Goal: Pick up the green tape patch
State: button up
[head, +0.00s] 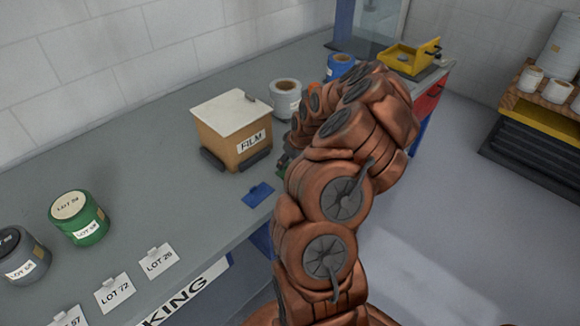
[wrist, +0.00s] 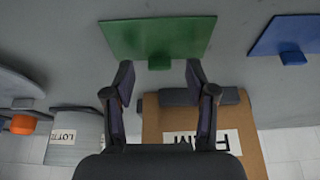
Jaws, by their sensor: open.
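The green tape patch (wrist: 155,37) is a flat green rectangle with a small green tab (wrist: 159,62) on its edge, lying on the grey bench in the wrist view. My gripper (wrist: 158,72) is open, its two fingertips on either side of the tab. I cannot tell whether the fingers touch the tab. In the head view my arm hides most of the green patch and my gripper; only a sliver of green (head: 283,160) shows beside the arm.
A blue patch (head: 258,194) lies nearby on the bench. The FILM box (head: 225,140) stands close behind, with dark blocks at its base. A white roll (head: 285,101) stands beyond it. Green (head: 79,222) and grey (head: 22,256) rolls and lot cards (head: 115,292) are at left.

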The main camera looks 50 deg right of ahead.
jog(key=shift+w+f, duration=0.15)
jog(key=shift+f, duration=0.4)
jog(key=shift+c, duration=0.4)
jog(key=c, duration=0.8)
jog(key=shift+o, duration=0.2)
